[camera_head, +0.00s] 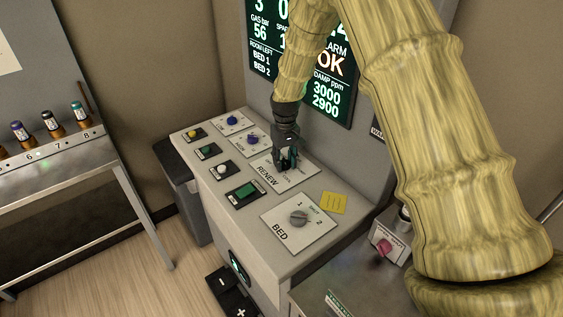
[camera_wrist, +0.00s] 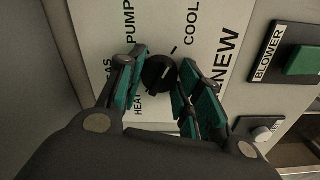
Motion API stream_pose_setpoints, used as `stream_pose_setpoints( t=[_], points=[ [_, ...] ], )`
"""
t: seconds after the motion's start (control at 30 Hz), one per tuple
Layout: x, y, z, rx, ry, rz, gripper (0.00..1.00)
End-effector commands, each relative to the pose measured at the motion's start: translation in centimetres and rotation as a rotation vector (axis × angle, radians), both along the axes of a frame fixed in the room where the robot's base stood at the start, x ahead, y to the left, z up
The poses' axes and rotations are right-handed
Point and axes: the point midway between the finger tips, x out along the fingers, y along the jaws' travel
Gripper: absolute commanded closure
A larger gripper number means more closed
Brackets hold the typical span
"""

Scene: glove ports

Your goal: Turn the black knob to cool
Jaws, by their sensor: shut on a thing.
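The black knob (camera_wrist: 158,73) sits on the white RENEW plate (camera_wrist: 215,20), with HEAT, PUMP and COOL printed around it in the wrist view. A short dark line shows beside the knob on its COOL side; I cannot tell surely which label the knob points to. My gripper (camera_wrist: 160,85) is shut on the knob, one teal-padded finger on each side of it. In the head view my gripper (camera_head: 287,160) reaches down onto the RENEW plate (camera_head: 296,182) and hides most of the knob.
A grey BED knob (camera_head: 299,218) and a yellow note (camera_head: 334,203) are nearer on the console. Two blue knobs, several small buttons and a green BLOWER button (camera_head: 244,191) lie left of my gripper. A display (camera_head: 329,85) stands behind. A bench with vials is at far left.

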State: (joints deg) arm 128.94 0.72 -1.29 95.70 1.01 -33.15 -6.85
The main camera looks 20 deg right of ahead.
Motion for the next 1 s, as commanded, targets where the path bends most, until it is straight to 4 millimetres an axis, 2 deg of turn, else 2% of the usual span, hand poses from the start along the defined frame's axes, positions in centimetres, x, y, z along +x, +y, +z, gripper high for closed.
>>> stream_pose_setpoints(
  t=[0.03,0.8,0.83,0.93,1.0],
  points=[
    [-0.66,0.06,-0.58,0.001,0.016,-0.002,0.89],
    [-0.65,0.04,-0.54,0.001,0.016,-0.009,0.89],
    [-0.65,0.04,-0.54,0.001,0.016,-0.009,0.63],
    [-0.56,0.05,-0.47,0.0,0.013,-0.009,0.45],
    [-0.44,0.08,-0.38,0.0,0.011,-0.009,0.42]
  ],
)
